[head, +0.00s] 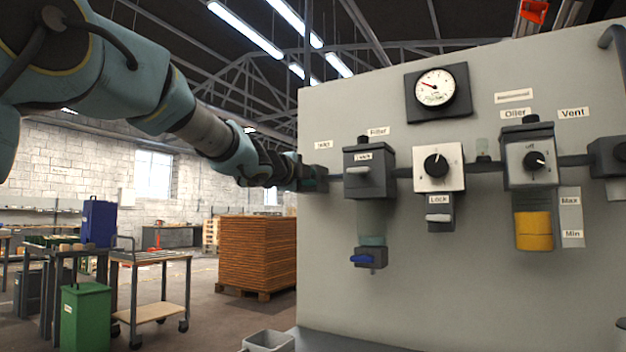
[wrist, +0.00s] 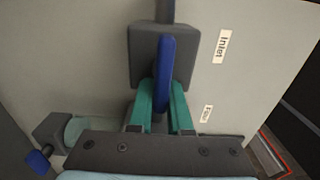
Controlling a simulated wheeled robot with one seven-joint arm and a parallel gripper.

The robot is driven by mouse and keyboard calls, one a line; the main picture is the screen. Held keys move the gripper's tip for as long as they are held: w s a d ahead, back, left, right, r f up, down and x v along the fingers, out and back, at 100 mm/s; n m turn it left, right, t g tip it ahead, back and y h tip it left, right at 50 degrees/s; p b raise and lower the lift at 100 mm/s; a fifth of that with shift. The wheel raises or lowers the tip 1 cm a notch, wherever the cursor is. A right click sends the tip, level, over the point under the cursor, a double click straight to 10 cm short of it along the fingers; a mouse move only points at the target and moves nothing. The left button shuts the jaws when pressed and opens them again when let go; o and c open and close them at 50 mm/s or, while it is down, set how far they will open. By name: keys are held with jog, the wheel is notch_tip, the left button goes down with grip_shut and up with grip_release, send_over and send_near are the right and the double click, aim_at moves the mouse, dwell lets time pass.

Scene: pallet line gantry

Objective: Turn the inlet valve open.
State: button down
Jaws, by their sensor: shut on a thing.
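The inlet valve is a dark grey block (wrist: 147,45) with a blue handle (wrist: 165,70), under the "Inlet" label (head: 323,145) at the left of the grey panel. In the wrist view the handle looks lined up with the pipe (wrist: 166,10) at the top. My gripper (wrist: 163,92) has its two green fingers shut on the handle, one on each side. In the head view my gripper (head: 298,172) reaches the valve from the left, and the handle is hidden there.
Right of the valve are the filter unit (head: 369,160), a lockout knob (head: 437,165), the oiler (head: 530,155) and a gauge (head: 436,87). A blue drain tap (head: 366,259) hangs below the filter. A grey bin (head: 268,341) stands low by the panel's left edge.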

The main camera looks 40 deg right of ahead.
jog(key=c, duration=0.9)
grip_release()
jog(key=shift+o, duration=0.2)
jog(key=b+v, duration=0.1)
jog(key=v, duration=1)
jog(key=shift+w+f, duration=0.1)
